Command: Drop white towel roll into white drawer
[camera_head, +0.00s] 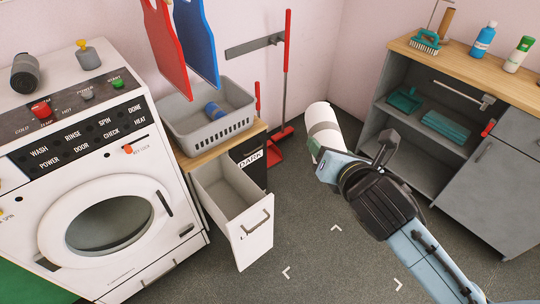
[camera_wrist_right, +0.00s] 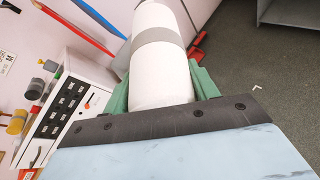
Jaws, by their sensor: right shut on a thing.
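The white towel roll (camera_head: 322,128) with a grey band is held up in the air by my right gripper (camera_head: 325,152), to the right of the drawer in the head view. In the right wrist view the towel roll (camera_wrist_right: 160,75) sits between the green fingers (camera_wrist_right: 162,88), which are shut on it. The white drawer (camera_head: 233,200) is pulled open below the grey basket, and its inside looks empty. The roll is apart from the drawer. My left gripper is not in view.
A grey basket (camera_head: 208,122) with a blue roll (camera_head: 214,109) stands on the wooden top above the drawer. A drawer labelled DARK (camera_head: 250,158) is beside it. The white washer (camera_head: 85,170) stands left, a shelf unit (camera_head: 460,130) right. Grey floor (camera_head: 330,255) lies open between.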

